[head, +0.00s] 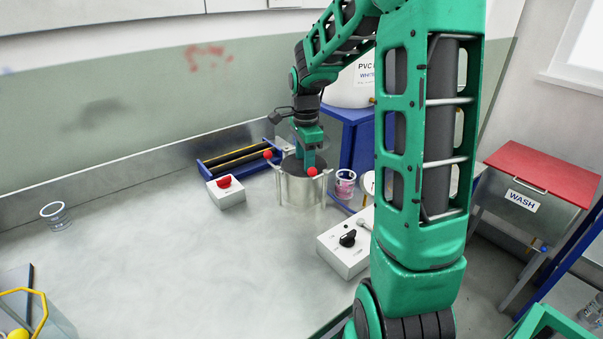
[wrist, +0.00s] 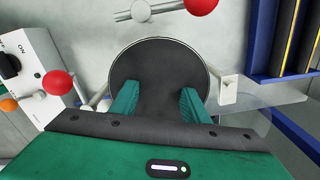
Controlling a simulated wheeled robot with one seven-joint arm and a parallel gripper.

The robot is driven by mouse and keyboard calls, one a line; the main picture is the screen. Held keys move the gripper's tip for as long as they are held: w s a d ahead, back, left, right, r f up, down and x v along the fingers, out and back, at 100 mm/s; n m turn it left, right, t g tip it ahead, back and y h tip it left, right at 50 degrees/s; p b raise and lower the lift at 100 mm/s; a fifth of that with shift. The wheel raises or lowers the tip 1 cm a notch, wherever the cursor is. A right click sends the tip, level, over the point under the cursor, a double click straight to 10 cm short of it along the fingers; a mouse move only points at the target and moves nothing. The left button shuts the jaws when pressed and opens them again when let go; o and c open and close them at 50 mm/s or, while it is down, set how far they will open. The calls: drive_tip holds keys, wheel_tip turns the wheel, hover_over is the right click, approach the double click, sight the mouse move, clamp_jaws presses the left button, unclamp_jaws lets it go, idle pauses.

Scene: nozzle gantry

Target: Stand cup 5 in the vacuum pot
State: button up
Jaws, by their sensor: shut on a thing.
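The vacuum pot (head: 298,190) is a pale metal cylinder with red-knobbed clamps around its rim, standing at the back of the bench. A dark round lid (head: 291,167) covers its top and fills the middle of the wrist view (wrist: 155,65). My gripper (head: 308,163) points down at the lid; its two green fingers (wrist: 158,100) stand apart over it, shut on a dark part between them that is hard to make out. A clear cup with pink contents (head: 345,186) stands right of the pot. Another clear cup (head: 55,215) stands at the far left. I cannot read a number on either.
A blue rack with dark bars (head: 238,152) lies behind. A red-topped WASH unit (head: 530,185) stands right. The bench's middle is clear.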

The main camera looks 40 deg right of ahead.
drive_tip(key=shift+f, duration=0.45)
drive_tip(key=shift+f, duration=0.1)
drive_tip(key=o, duration=0.9)
wheel_tip(320, 180, up, 12)
drive_tip(key=shift+r, duration=0.15)
